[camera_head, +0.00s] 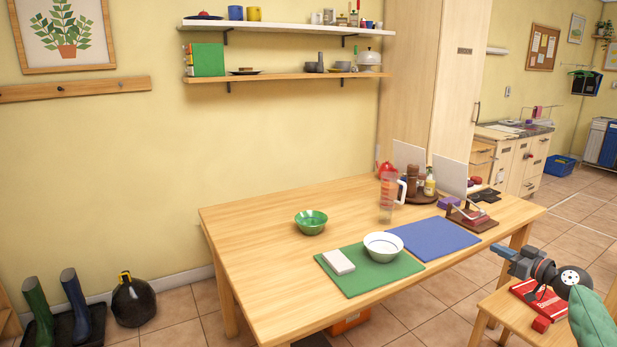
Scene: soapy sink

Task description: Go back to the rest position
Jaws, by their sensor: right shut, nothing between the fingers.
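My right gripper (502,252) is at the right edge of the camera_head view, at the end of my dark wrist and green forearm. It points left, is shut and holds nothing. My left gripper is out of view.
The table bears a green bowl (311,222), a white bowl (383,247) on a green mat (365,287), a blue mat (440,239) and a clear pitcher (387,205). Tiled floor shows between table and bench.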

